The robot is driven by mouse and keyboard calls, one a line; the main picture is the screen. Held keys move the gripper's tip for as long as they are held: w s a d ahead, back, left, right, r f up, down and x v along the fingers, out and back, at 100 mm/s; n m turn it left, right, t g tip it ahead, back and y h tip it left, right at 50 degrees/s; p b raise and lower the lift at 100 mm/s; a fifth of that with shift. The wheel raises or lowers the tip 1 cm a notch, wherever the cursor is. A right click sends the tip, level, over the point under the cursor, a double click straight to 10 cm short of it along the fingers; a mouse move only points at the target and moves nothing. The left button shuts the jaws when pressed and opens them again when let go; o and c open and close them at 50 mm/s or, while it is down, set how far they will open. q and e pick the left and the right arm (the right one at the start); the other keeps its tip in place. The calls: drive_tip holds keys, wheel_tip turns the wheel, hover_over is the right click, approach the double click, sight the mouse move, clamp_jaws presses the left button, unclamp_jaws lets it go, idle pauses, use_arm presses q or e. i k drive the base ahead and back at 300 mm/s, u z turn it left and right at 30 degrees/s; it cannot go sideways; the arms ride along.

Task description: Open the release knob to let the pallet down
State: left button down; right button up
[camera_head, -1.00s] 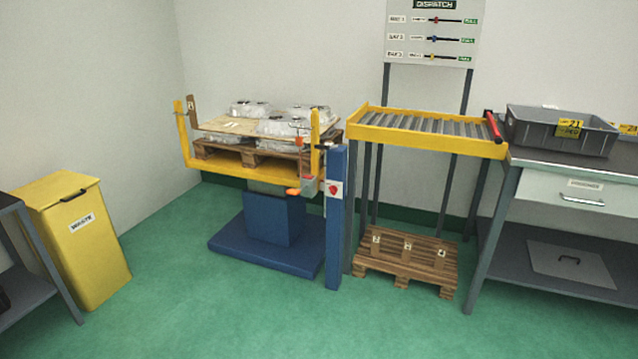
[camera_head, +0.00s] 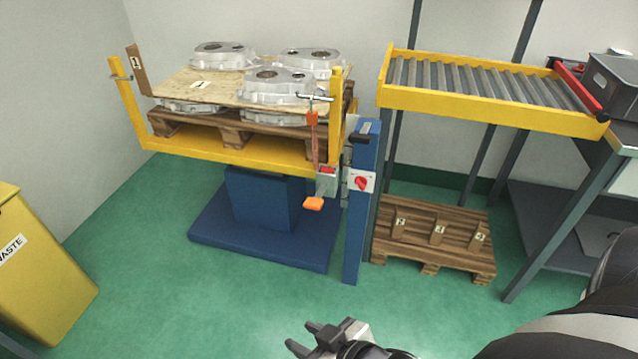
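The pallet (camera_head: 238,138) sits on the raised yellow platform (camera_head: 215,155) of a blue lift. It carries grey castings (camera_head: 275,85) in layers with a plywood sheet (camera_head: 195,84) between. A red knob (camera_head: 361,183) is on a white plate on the blue post right of the lift. A grey box (camera_head: 327,182) with a red top and an orange-ended lever (camera_head: 313,204) hangs at the platform's front right corner. No label shows which is the release knob. My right gripper (camera_head: 303,336) is open and empty at the bottom edge, well short of the lift. My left gripper is not visible.
A yellow roller conveyor (camera_head: 490,112) stands right of the post, with a low pallet (camera_head: 435,262) with wooden blocks beneath it. A yellow waste bin (camera_head: 45,285) is at left. Green floor (camera_head: 190,305) before the lift is clear.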

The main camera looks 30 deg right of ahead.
sight(361, 182)
drive_tip(key=u, duration=0.65)
drive_tip(key=i, duration=1.85)
drive_tip(key=z, duration=2.95)
drive_tip(key=i, duration=0.5)
drive_tip(key=u, duration=0.05)
